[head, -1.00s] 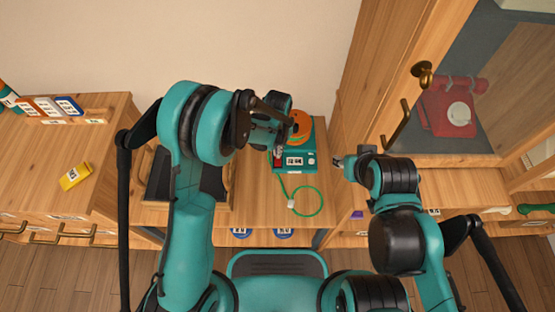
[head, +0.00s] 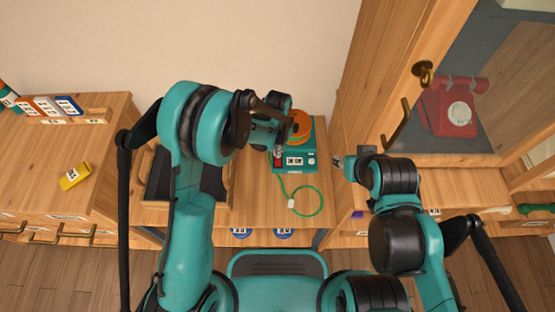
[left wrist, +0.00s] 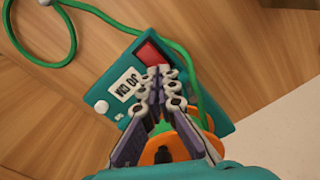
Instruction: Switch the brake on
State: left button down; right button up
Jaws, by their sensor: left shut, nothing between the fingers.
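A teal box (head: 310,165) with an orange wheel (head: 301,124) stands on the wooden table. Its red switch (head: 278,158) is at the box's left side in the head view and also shows in the left wrist view (left wrist: 149,52). A white label (left wrist: 127,85) and a white knob (left wrist: 101,107) are on the same face. My left gripper (left wrist: 163,70) is shut and empty, its fingertips at the edge of the red switch. I cannot tell whether they touch it. My right gripper (head: 339,162) is right of the box, apart from it; its fingers are too small to read.
A green cable (head: 320,205) loops on the table in front of the box. A dark tray (head: 158,178) lies to the left, partly behind my left arm. A cabinet with a red dial phone (head: 447,108) stands at the right. A yellow block (head: 75,176) lies on the left cabinet.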

pick_arm(q)
jog(key=shift+f+b, duration=0.75)
jog(key=shift+f, duration=0.15)
dwell(0.3)
jog(key=shift+r+p, duration=2.25)
jog(key=shift+r, duration=1.3)
jog(key=s+a+r+n+t, duration=0.4)
jog(key=a+r, duration=0.5)
jog(key=r, duration=0.6)
jog(key=s+a+r+n+t, duration=0.2)
jog(key=s+a+r, duration=0.3)
jog(key=s+a, duration=0.3)
jog(key=shift+s+a+t, duration=0.4)
jog(key=shift+s+t, duration=0.2)
jog(key=shift+s, duration=1.75)
